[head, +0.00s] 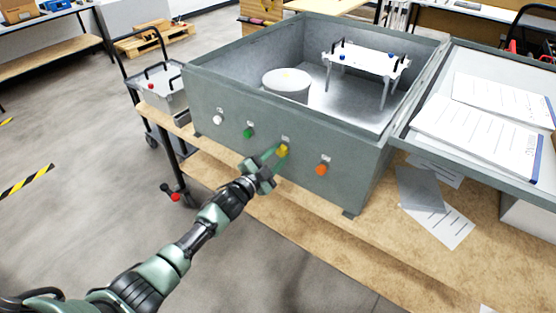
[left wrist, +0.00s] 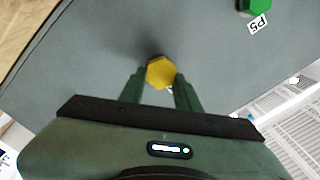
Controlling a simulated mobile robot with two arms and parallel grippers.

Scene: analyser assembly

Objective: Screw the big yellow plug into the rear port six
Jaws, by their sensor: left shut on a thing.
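The big yellow plug (head: 282,151) is at a port on the grey analyser box's (head: 220,95) near side wall, between a green plug (head: 249,132) and an orange plug (head: 321,169). My left gripper (head: 272,158) is shut on the yellow plug. In the left wrist view the plug's yellow hexagonal head (left wrist: 161,72) sits between the two fingertips (left wrist: 160,85), close to the wall. How deep the plug sits in the port is hidden. A green plug (left wrist: 258,5) with a label reading P5 shows in the left wrist view. My right gripper is not in view.
A white plug (head: 217,119) is farther left on the same wall. The open box holds a white cylinder (head: 287,84) and a white rack (head: 365,60). The lid with papers (head: 480,135) hangs open at right. A cart (head: 165,88) stands at left.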

